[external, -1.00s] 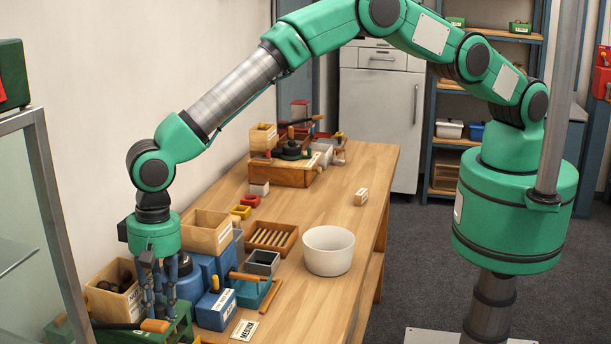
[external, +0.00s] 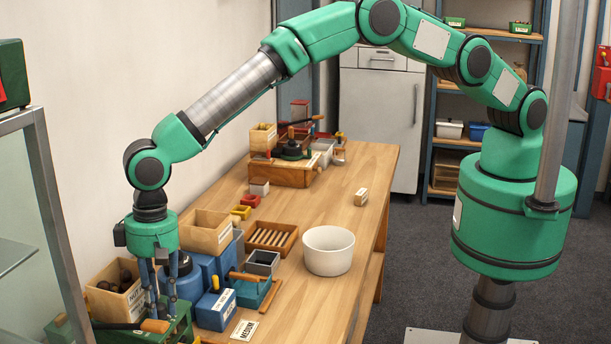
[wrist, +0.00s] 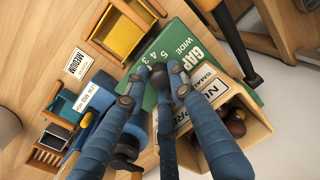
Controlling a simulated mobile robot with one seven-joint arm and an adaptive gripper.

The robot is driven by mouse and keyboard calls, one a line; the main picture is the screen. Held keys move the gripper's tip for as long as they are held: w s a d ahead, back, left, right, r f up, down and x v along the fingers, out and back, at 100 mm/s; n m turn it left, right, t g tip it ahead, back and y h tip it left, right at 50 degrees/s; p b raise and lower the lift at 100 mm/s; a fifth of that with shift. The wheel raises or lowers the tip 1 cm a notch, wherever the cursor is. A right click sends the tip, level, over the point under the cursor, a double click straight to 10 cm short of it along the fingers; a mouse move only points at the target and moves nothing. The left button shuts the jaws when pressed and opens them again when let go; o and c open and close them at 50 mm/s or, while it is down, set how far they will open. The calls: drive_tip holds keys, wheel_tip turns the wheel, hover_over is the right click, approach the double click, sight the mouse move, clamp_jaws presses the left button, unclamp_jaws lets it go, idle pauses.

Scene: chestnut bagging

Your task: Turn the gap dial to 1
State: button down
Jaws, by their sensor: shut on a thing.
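A green machine (wrist: 178,40) stands at the near left end of the bench, and it also shows in the external view (external: 181,326). In the wrist view its top reads GAP and WIDE, with 5, 4 and 3 visible. Further marks are hidden by my fingers. My gripper (wrist: 158,76) points down at it, fingers closed around the small dark gap dial (wrist: 159,70). The dial's pointer and setting cannot be read. In the external view my gripper (external: 168,312) is over the machine, and its fingertips and the dial are hard to make out.
A wooden bin of chestnuts (external: 108,302) stands close beside my gripper at the wall. Blue devices (external: 216,310) stand close to its right. A dark lever with an orange handle (external: 155,326) is at the machine's front.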

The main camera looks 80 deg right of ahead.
drive_tip(key=c, duration=1.7)
unclamp_jaws()
drive_tip(key=shift+r, duration=0.1)
drive_tip(key=shift+c, duration=0.2)
drive_tip(key=shift+m, duration=0.3)
drive_tip(key=m+p, duration=0.2)
drive_tip(key=m, duration=0.1)
drive_tip(key=shift+s+m+t+p, duration=0.1)
drive_tip(key=shift+m+t+p, duration=0.2)
drive_tip(key=shift+m+p, duration=1.55)
drive_tip(key=shift+r+m+b, duration=0.2)
drive_tip(key=shift+m+b, duration=0.15)
wheel_tip(320, 180, up, 13)
drive_tip(key=b, duration=0.2)
drive_tip(key=d+r+n+b, duration=0.2)
drive_tip(key=d+r+b, duration=0.1)
drive_tip(key=d+r, duration=0.9)
drive_tip(key=d, duration=0.3)
drive_tip(key=shift+w+r+t, duration=0.25)
drive_tip(key=shift+w+t, duration=0.15)
drive_tip(key=shift+d, duration=0.1)
